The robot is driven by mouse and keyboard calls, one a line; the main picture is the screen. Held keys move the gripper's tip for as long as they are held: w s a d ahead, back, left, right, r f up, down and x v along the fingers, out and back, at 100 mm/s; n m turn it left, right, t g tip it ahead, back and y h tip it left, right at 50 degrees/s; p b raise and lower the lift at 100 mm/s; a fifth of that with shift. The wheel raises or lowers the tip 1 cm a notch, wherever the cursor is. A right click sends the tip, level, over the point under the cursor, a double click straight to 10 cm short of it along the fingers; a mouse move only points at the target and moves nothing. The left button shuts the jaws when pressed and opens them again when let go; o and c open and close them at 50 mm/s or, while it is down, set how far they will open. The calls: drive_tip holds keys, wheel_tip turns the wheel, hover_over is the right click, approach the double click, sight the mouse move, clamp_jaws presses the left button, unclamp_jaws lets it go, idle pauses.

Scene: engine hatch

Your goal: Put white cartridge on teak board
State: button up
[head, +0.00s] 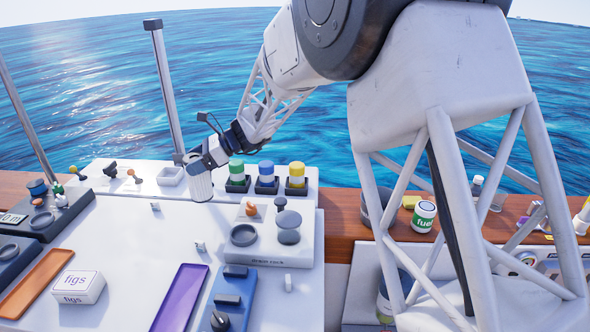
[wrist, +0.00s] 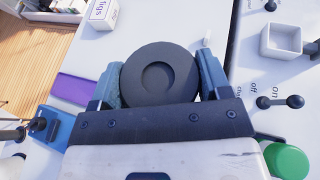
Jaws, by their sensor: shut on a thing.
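My gripper (head: 197,163) is shut on the white cartridge (head: 201,187), a pale cylinder held upright over the back of the white hatch top. In the wrist view my gripper (wrist: 160,88) has its two blue-grey fingers on either side of the cartridge's dark round end (wrist: 160,74), which has a shallow round recess. The cartridge's white side is hidden there. The teak board (head: 38,283), a narrow brown strip, lies at the front left of the hatch top with nothing on it. My gripper is behind it and to its right.
A white figs box (head: 79,287) stands right of the teak board, then a purple tray (head: 180,298). Dark switch units (head: 48,213) stand behind the board. Capped jars (head: 266,176) and a drain rack (head: 268,245) are to the right. The middle of the hatch is mostly clear.

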drive_tip(key=r, duration=0.5)
drive_tip(key=shift+w+d+r, duration=0.1)
drive_tip(key=shift+d, duration=0.15)
drive_tip(key=w+d+m+t, duration=0.2)
drive_tip(key=w+d, duration=0.2)
drive_tip(key=d, duration=0.9)
drive_tip(key=w+d+m+t, duration=0.15)
drive_tip(key=w+d, duration=0.25)
drive_tip(key=d, duration=0.8)
drive_tip(key=w+d+m+t, duration=0.2)
drive_tip(key=w+d+t, duration=0.15)
drive_tip(key=d, duration=0.95)
drive_tip(key=s+d+m+t+h, duration=0.1)
drive_tip(key=s+d+m+t, duration=0.15)
drive_tip(key=d, duration=1.15)
drive_tip(key=s+d+m+t, duration=0.1)
drive_tip(key=s+d, duration=0.3)
drive_tip(key=d, duration=1)
drive_tip(key=s+d+m+t+h, duration=0.15)
drive_tip(key=s+d, duration=0.25)
drive_tip(key=d, duration=1)
wheel_tip(320, 180, down, 23)
drive_tip(key=shift+w+m+y, duration=0.25)
drive_tip(key=shift+m+y, duration=0.1)
drive_tip(key=shift+d, duration=0.1)
